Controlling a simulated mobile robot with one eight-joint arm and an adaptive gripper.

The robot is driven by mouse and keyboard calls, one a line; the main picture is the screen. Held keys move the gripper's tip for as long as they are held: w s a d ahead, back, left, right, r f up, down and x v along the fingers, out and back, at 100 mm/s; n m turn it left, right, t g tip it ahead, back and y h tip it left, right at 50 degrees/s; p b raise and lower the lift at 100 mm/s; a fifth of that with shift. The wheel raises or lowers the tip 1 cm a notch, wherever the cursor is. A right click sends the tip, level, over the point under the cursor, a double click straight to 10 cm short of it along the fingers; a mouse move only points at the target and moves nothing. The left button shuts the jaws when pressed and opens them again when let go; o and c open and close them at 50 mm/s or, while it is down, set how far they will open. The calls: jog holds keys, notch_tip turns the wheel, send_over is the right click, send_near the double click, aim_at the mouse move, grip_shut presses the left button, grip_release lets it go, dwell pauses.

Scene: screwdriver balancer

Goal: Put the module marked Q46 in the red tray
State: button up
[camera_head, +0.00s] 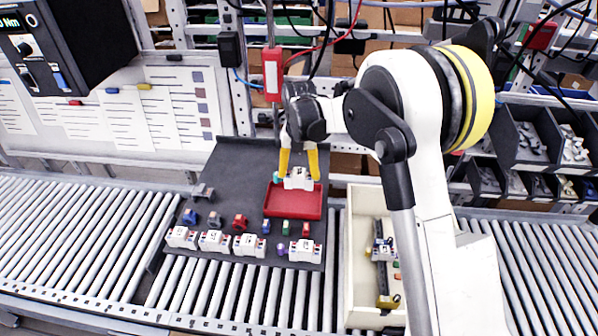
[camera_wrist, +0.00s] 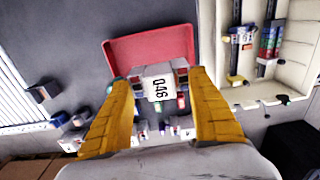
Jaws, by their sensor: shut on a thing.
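The white module marked Q46 (camera_head: 298,181) is held between the two yellow fingers of my gripper (camera_head: 301,172). In the wrist view the module (camera_wrist: 158,88) shows its label, turned sideways, between the fingertips (camera_wrist: 160,76). My gripper is shut on it. The red tray (camera_head: 293,206) lies on the dark board, and the module overlaps its back edge in the head view. In the wrist view the tray (camera_wrist: 150,48) shows beyond the module. The tray floor that shows looks empty. The exact height of the module over the tray is hard to tell.
Several white modules (camera_head: 214,241) stand in a row at the front of the dark board (camera_head: 240,160). Small coloured blocks (camera_head: 240,221) lie behind them. A cream bin (camera_head: 360,270) with parts stands to the right. A red and white device (camera_head: 272,75) hangs above the board, near my arm.

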notch_tip(320, 180, down, 8)
jog(key=b, duration=0.5)
jog(key=shift+r, duration=0.1)
jog(key=o, duration=1.4)
jog(key=shift+c, duration=0.2)
jog(key=shift+r, duration=0.15)
notch_tip(320, 180, up, 12)
jog(key=shift+f, duration=0.1)
